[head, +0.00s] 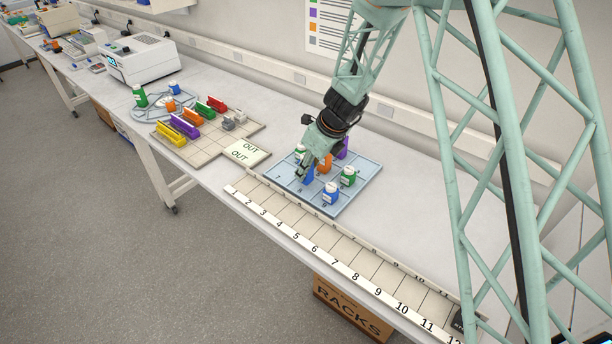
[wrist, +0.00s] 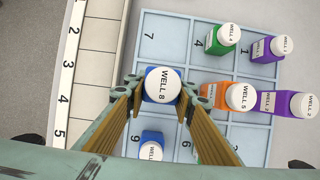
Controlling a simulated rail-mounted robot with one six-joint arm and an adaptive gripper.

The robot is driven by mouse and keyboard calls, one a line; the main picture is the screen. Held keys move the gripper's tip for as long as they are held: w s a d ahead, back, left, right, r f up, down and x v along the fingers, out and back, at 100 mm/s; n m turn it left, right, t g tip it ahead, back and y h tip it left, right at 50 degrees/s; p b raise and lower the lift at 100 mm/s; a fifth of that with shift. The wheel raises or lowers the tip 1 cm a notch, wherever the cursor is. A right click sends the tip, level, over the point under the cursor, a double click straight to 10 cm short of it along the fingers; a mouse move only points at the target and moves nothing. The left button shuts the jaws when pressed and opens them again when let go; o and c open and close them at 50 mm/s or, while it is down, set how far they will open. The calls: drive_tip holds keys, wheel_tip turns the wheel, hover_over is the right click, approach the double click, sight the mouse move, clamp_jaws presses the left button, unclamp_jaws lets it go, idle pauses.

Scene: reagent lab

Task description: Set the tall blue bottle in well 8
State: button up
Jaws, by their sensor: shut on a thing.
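The tall blue bottle (wrist: 161,85) has a white cap marked WELL 8. My gripper (wrist: 168,90) is shut on it, one finger on each side. In the head view my gripper (head: 306,172) points down over the front edge of the pale blue tray (head: 367,168), and the blue bottle (head: 309,178) shows below it. In the wrist view the bottle lies between the cells marked 7 and 9. In the head view the mark 8 shows just in front of it. I cannot tell whether its base touches the tray; the cell under it is mostly hidden.
Other capped bottles stand on the tray: green (wrist: 220,40), purple (wrist: 270,48), orange (wrist: 218,95), a second purple (wrist: 275,101), blue (wrist: 151,139) close by, and green (head: 347,179). A numbered rail (head: 328,257) runs along the front. An OUT plate (head: 247,152) lies left.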

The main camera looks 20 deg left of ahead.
drive_tip(key=shift+f, duration=1.05)
drive_tip(key=shift+f+b, duration=0.1)
drive_tip(key=shift+b, duration=0.2)
drive_tip(key=o, duration=0.8)
drive_tip(key=shift+o, duration=0.2)
drive_tip(key=shift+d+r, duration=0.1)
drive_tip(key=shift+r, duration=0.4)
drive_tip(key=p+v, duration=0.2)
drive_tip(key=v, duration=0.9)
drive_tip(key=shift+s+d+r, duration=0.1)
drive_tip(key=shift+d+r, duration=0.1)
drive_tip(key=shift+d, duration=0.05)
